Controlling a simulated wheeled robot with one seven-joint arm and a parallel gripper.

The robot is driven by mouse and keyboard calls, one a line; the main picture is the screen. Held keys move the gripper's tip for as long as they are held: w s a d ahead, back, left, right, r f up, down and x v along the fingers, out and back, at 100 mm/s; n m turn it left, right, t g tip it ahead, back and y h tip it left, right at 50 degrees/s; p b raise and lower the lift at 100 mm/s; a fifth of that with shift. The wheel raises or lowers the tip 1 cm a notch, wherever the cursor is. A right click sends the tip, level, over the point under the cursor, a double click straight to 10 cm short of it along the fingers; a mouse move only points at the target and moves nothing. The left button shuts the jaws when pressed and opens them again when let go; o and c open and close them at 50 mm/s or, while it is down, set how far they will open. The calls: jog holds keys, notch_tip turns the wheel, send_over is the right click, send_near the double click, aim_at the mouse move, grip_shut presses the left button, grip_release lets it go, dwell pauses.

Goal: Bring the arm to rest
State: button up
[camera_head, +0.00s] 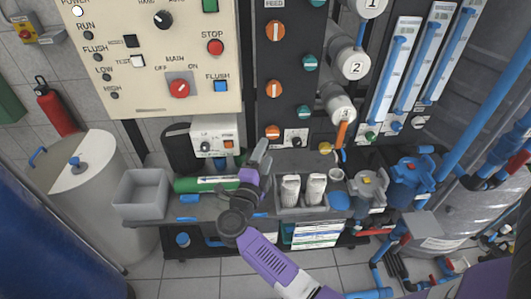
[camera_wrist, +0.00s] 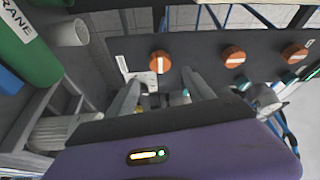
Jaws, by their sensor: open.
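My arm with purple and grey links reaches up from the bottom of the head view. My gripper (camera_head: 264,150) is in front of the rack, above the grey shelf (camera_head: 235,208), near the small white control box. In the wrist view my gripper (camera_wrist: 165,85) has its two grey fingers apart, with nothing seen between them. Beyond the fingers is the dark panel with orange knobs (camera_wrist: 160,62). The fingertips look close to this panel, but I cannot tell whether they touch it.
A green cylinder (camera_head: 205,184) lies beside my gripper. A grey bin (camera_head: 140,194) stands at the shelf's left. Two white bottles (camera_head: 303,190) stand in a holder to the right. Blue valves (camera_head: 412,170) and pipes crowd the right side. The floor in front is clear.

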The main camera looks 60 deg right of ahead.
dwell(0.4)
notch_tip(320, 180, up, 5)
jog(key=w+a+n+t, duration=0.1)
jog(key=w+n+t, duration=0.1)
jog(key=w+t, duration=0.1)
jog(key=s+a+r+n+t+y, duration=0.2)
jog(key=a+r+n+t, duration=0.1)
jog(key=a+n+t, duration=0.25)
jog(key=s+a+r+n+t+y, duration=0.2)
jog(key=s+a+n+t, duration=0.1)
jog(key=a+n+t, duration=0.3)
jog(key=s+a+f+n+y, duration=0.3)
jog(key=s+a+n+y, duration=0.7)
jog(key=s+a+n, duration=0.15)
jog(key=s+a+f+n+g+y, duration=0.1)
jog(key=s+a+n+g+y, duration=0.1)
jog(key=s, duration=0.5)
jog(key=s+a+f+n+g+y, duration=0.1)
jog(key=s+a+n+g+y, duration=0.1)
jog(key=s, duration=0.6)
jog(key=shift+s+a+f+n+g+b, duration=0.3)
jog(key=shift+a+f+n+g+b, duration=0.15)
jog(key=shift+a+n, duration=0.5)
jog(key=shift+d, duration=0.1)
